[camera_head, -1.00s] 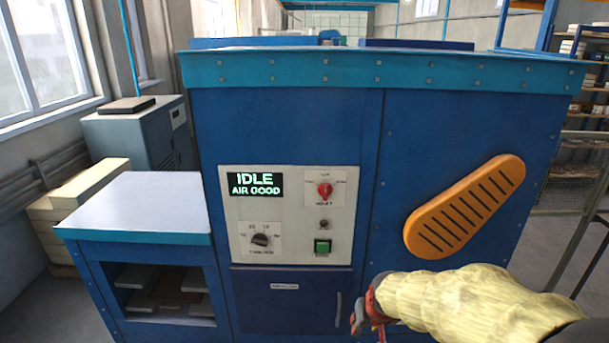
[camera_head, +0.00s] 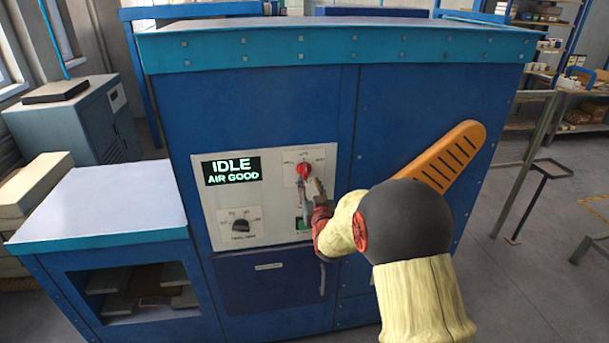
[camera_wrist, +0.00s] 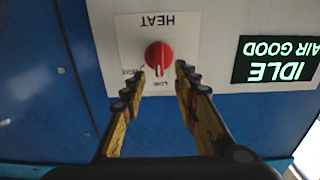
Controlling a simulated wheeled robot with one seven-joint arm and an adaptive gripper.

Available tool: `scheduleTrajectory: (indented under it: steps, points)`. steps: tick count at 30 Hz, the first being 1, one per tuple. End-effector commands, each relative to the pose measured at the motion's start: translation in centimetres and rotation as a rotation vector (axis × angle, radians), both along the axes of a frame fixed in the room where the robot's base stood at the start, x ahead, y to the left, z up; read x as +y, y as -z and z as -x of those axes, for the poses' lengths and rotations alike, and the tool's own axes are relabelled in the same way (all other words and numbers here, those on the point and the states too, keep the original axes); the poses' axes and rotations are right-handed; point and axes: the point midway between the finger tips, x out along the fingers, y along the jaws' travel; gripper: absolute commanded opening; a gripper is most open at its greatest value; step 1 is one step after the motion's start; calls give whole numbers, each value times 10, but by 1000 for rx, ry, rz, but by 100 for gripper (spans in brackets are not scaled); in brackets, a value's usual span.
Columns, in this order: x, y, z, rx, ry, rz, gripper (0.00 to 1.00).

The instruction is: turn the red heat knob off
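The red heat knob (camera_head: 304,170) sits at the upper right of the pale control panel (camera_head: 215,208). In the wrist view, which is upside down, the red knob (camera_wrist: 158,54) shows under the word HEAT. A pale mark on it points down in that view, toward a small label that seems to read LOW. My gripper (camera_head: 310,188) is in front of the panel just below the knob. In the wrist view my gripper (camera_wrist: 160,71) is open and empty, its fingertips on either side of the knob's near edge. I cannot tell whether they touch it.
The display (camera_head: 232,171) reads IDLE, AIR GOOD. A black dial (camera_head: 241,225) is at the panel's lower left. A green button (camera_head: 302,223) is partly hidden by my gripper. An orange slotted guard (camera_head: 455,155) juts out at right. A side table (camera_head: 100,200) stands at left.

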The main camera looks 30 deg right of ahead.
Motion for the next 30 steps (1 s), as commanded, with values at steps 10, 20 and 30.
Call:
scheduleTrajectory:
  steps: [10, 20, 30]
  points:
    - [-14, 0, -48, 1, 0, 0, 30]
    - [-18, 0, -62, 2, 0, -1, 30]
    - [-18, 0, -61, 2, 0, -1, 20]
